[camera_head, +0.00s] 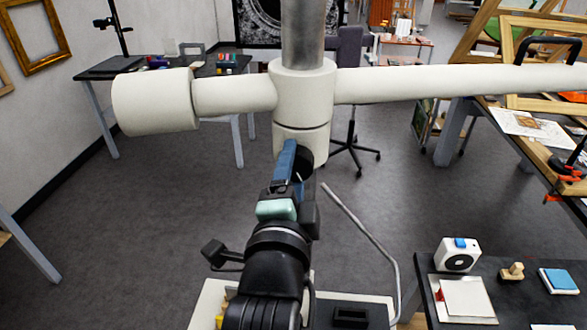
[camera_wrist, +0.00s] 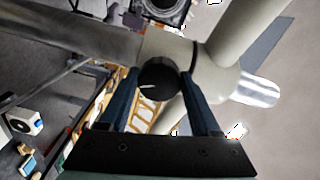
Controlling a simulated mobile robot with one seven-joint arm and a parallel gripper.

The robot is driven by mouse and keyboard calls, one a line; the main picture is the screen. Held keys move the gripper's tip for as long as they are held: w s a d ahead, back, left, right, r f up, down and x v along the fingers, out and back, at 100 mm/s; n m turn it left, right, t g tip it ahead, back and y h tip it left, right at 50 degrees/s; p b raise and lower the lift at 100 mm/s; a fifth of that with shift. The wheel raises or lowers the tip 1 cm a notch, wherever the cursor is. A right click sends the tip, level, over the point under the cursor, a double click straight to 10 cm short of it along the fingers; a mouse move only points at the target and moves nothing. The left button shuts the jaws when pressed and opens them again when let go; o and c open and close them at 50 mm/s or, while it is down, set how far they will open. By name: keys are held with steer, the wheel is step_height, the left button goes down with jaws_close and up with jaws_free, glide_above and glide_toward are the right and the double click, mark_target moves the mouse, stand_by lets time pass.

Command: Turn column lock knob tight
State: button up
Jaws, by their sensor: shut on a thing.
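The column lock knob (camera_wrist: 157,78) is a round black knob with a pale pointer line, on the front of the cream column collar (camera_head: 303,90). My gripper (camera_wrist: 158,74) is shut on it, with one blue finger on each side. In the head view my gripper (camera_head: 295,152) reaches up to the lower part of the collar. There the knob (camera_head: 303,163) shows only in part as a dark shape behind the blue finger. The pointer line slants slightly in the wrist view. The collar sits around a silver column (camera_head: 303,30).
A long cream cross arm (camera_head: 440,83) runs from the collar to the right, with a thick cream cylinder (camera_head: 155,102) at its left end. A dark table (camera_head: 510,290) with small items stands at lower right. A bent grey rod (camera_head: 365,232) rises beside my arm.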

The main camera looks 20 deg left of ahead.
steer(key=shift+m, duration=1.3)
steer(key=o, duration=1.4)
